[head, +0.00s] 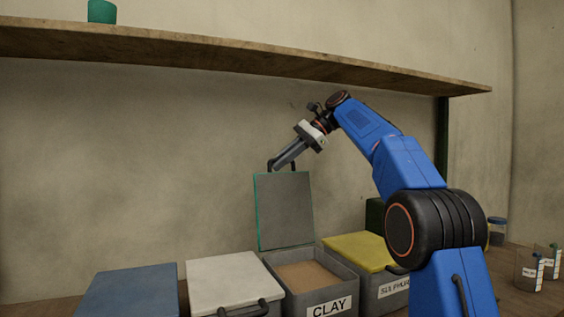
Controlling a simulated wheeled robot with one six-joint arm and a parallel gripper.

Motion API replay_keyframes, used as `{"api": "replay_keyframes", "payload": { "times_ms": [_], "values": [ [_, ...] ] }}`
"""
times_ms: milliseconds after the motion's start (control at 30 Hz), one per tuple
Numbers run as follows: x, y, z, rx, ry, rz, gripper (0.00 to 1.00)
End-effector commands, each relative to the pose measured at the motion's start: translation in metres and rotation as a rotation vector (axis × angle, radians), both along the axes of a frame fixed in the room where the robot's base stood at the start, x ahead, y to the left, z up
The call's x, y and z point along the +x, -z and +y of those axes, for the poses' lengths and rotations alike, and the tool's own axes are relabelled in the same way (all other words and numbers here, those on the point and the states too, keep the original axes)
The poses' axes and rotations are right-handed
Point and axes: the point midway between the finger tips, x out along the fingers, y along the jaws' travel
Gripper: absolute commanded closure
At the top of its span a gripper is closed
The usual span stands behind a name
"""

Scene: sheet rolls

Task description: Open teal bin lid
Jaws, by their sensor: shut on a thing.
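The teal-edged lid (285,212) stands raised, close to upright, at the back of the grey bin (320,289) labelled CLAY. Its grey face is toward me and a teal edge shows along its left side. Brown material (310,275) shows inside the open bin. My gripper (276,164) is at the lid's top edge, shut on the lid's dark handle, which shows only in part behind the edge. The fingertips are small and partly hidden there.
Left of the open bin are a white-lidded bin (225,279) and a blue-lidded bin (128,290), both closed. To the right is a closed yellow-lidded bin (360,251). A wooden shelf (220,60) runs above my arm. Labelled jars (529,272) stand at far right.

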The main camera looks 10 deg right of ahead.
Motion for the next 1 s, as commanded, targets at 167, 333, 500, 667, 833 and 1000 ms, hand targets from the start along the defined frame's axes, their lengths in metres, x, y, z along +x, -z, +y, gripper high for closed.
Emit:
{"api": "replay_keyframes", "payload": {
  "times_ms": [167,333,500,667,833,1000],
  "values": [
    [-0.001,0.004,0.005,0.001,-0.012,0.011,0.71],
    [-0.001,0.004,0.005,-0.001,-0.012,0.012,0.71],
    [-0.001,-0.004,-0.006,0.001,-0.010,0.010,0.71],
    [-0.003,-0.021,-0.027,0.001,-0.004,0.003,0.71],
    [-0.005,-0.036,-0.046,0.001,-0.001,0.001,0.71],
    [-0.007,-0.045,-0.056,0.003,-0.001,-0.001,0.71]
  ]
}}
